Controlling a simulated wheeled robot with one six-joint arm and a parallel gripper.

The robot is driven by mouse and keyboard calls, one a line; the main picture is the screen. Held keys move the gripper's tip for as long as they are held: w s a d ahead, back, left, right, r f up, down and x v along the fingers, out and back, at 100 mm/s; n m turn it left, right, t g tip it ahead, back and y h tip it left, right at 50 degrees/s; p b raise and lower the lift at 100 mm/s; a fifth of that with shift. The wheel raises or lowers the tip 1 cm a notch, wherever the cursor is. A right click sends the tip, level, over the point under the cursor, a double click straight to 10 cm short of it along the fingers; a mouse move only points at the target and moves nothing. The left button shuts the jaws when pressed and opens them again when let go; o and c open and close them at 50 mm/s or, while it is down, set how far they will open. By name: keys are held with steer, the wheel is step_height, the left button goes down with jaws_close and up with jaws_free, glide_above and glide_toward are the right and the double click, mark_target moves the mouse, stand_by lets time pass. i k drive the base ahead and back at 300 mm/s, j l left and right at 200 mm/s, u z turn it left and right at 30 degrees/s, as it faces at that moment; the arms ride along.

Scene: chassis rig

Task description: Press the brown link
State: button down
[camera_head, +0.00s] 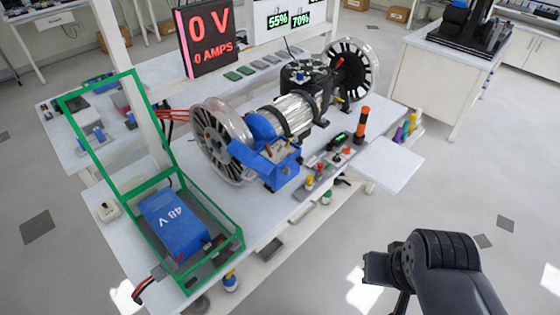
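I cannot make out a brown link for certain in the head view; any such part is too small or hidden. The chassis rig stands on a white bench (338,207), with a blue housing (268,160), a silver ribbed motor (292,114) and spoked wheels (222,140). A small panel of controls (318,172) with coloured knobs and an upright orange and black handle (361,124) sits at the bench's right side. My gripper (377,268) is dark, at the lower right, over the floor and apart from the bench. Its fingers cannot be told apart.
A blue 48 V battery (172,222) lies in a green frame (222,253) at the bench's left. A black display (206,38) reads 0 V and 0 AMPS. A white side shelf (388,165) juts out at right. Open floor lies between the bench and my arm.

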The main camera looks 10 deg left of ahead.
mark_target(267, 145)
steer(key=i+j+u, duration=0.1)
steer(key=i+u, duration=0.2)
steer(key=i, duration=0.15)
steer(key=i+u, duration=0.3)
steer(key=i, duration=0.15)
